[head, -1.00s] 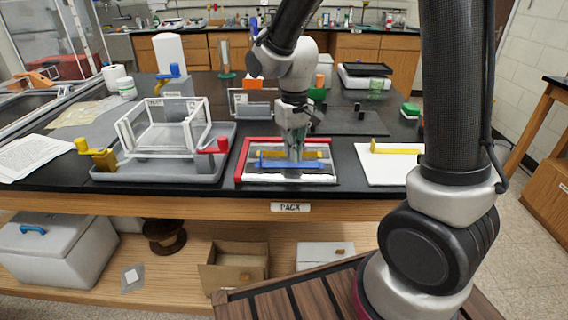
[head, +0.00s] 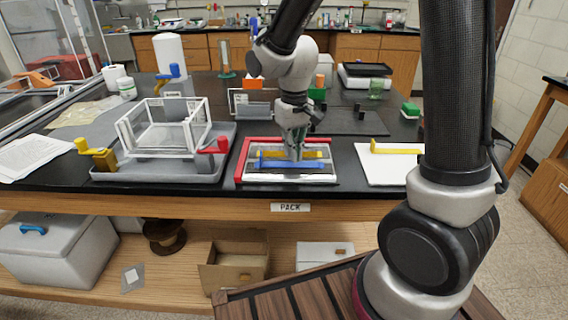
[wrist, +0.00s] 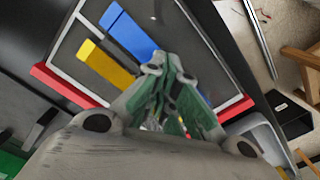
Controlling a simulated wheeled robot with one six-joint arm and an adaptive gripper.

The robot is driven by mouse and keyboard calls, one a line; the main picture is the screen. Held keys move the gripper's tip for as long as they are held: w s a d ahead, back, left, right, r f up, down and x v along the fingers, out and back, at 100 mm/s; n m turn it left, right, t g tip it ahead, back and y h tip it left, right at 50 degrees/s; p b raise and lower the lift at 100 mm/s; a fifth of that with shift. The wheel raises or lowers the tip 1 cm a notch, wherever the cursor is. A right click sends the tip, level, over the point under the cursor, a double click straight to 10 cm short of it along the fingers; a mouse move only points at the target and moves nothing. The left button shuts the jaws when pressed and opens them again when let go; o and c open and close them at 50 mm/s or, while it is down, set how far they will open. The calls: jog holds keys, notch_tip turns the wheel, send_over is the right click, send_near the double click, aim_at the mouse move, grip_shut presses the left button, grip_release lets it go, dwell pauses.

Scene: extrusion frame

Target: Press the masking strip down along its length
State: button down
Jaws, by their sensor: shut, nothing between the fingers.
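In the wrist view I see the blue strip (wrist: 130,35) and the yellow strip (wrist: 103,64); I cannot tell for sure which one is the masking strip. My gripper (head: 297,157) points down over the strips, shut and empty. In the wrist view my gripper (wrist: 168,65) hides their ends. Contact is unclear.
A grey tray (head: 120,176) holding a white open frame stands to the left, with yellow and red clamps. A white board (head: 385,172) with a yellow angled piece lies to the right. A dark mat (head: 355,125) lies behind.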

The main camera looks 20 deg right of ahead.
aim_at(311, 164)
jog(key=shift+f, duration=1.15)
dwell(0.9)
jog(key=shift+r, duration=0.1)
jog(key=shift+r, duration=1)
jog(key=shift+s+d, duration=0.25)
jog(key=shift+d, duration=0.7)
jog(key=shift+s+d, duration=0.25)
jog(key=shift+d, duration=0.45)
jog(key=shift+s+d, duration=0.25)
jog(key=shift+d, duration=0.4)
jog(key=shift+f, duration=1.05)
